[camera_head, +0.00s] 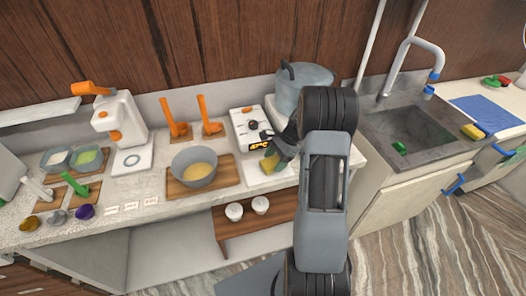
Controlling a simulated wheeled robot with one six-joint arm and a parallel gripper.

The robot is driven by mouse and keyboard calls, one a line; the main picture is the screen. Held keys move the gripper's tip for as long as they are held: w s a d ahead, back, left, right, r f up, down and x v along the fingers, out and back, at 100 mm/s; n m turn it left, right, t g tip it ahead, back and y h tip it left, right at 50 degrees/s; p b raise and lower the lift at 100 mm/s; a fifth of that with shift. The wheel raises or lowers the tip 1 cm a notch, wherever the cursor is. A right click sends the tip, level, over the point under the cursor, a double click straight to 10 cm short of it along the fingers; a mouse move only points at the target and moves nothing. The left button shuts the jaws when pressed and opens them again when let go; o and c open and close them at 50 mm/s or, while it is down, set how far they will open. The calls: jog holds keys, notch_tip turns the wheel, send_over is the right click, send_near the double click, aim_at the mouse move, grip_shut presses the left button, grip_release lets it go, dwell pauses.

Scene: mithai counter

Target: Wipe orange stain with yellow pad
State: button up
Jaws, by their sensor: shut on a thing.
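My gripper (274,150) is over the counter, in front of the white box with a dial and a lit display. It is shut on a yellow pad (268,164), which shows just below the fingers, with a darker green side. The pad is at or just above a white surface (255,181); I cannot tell whether it touches. I cannot make out an orange stain; the pad, gripper and arm hide part of this surface.
A grey bowl (195,168) of yellow content stands on a wooden board to the left. A large grey pot (303,84) stands behind my gripper. The sink (410,135) is to the right, with another yellow pad (473,132) by its right edge. Two white cups (248,207) sit lower down.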

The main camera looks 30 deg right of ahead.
jog(key=shift+d, duration=0.45)
jog(key=shift+s+d+r+p, duration=0.1)
jog(key=shift+d+r+p, duration=0.05)
jog(key=shift+p, duration=0.2)
jog(key=shift+a+f, duration=0.2)
jog(key=shift+a, duration=0.1)
jog(key=shift+w+a, duration=0.15)
jog(key=shift+a, duration=0.85)
jog(key=shift+w+a, duration=0.2)
jog(key=shift+a, duration=0.85)
jog(key=shift+w+a, duration=0.15)
jog(key=shift+a, duration=0.85)
jog(key=shift+w+a+r+p, duration=0.1)
jog(key=shift+a+r+p, duration=0.15)
jog(key=shift+r+p, duration=0.1)
notch_tip(320, 180, up, 8)
jog(key=p, duration=0.5)
jog(key=shift+f, duration=0.15)
